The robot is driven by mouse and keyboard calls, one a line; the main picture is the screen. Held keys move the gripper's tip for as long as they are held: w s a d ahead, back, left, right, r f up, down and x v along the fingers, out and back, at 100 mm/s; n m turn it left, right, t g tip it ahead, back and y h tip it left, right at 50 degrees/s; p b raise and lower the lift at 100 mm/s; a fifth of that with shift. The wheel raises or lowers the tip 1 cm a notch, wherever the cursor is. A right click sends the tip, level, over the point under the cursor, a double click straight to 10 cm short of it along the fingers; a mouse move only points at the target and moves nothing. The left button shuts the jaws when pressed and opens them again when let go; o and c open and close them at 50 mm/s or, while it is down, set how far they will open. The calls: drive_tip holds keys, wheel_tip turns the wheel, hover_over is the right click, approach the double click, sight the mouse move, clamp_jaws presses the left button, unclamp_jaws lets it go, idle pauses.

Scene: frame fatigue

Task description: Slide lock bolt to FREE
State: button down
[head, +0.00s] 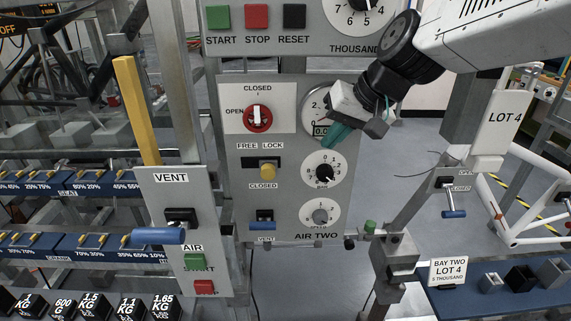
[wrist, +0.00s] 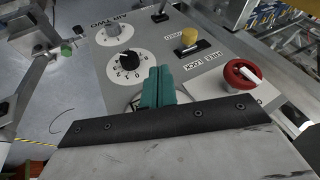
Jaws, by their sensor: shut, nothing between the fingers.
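The lock bolt is a yellow knob (head: 267,171) in a short black slot on the grey AIR TWO panel. FREE is printed above the slot's left side and LOCK above its right. The knob sits toward the right, under LOCK. In the wrist view the knob (wrist: 189,37) stands up from its slot, above and right of my fingers. My gripper (head: 334,136) has green fingers, pressed together and empty. It is up and right of the bolt, in front of the lower part of the pressure gauge, and apart from the knob. In the wrist view the fingertips (wrist: 158,72) point at the panel.
A red rotary valve (head: 257,118) marked OPEN and CLOSED sits above the bolt. A black-pointer dial (head: 325,171) and a grey-knob dial (head: 320,216) are to its right. A blue vent switch (head: 265,222) is below. A yellow upright bar (head: 137,110) and VENT box (head: 178,178) stand left.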

sight(268, 169)
drive_tip(key=shift+w+a, duration=0.35)
drive_tip(key=shift+w, duration=0.2)
drive_tip(key=w+a+f, duration=0.1)
drive_tip(key=a+f, duration=0.1)
drive_tip(key=f, duration=0.1)
drive_tip(key=w+a+f, duration=0.1)
drive_tip(key=a+f, duration=0.2)
drive_tip(key=w+a+f, duration=0.1)
drive_tip(key=a+f, duration=0.2)
drive_tip(key=shift+w, duration=0.35)
drive_tip(key=shift+a, duration=0.1)
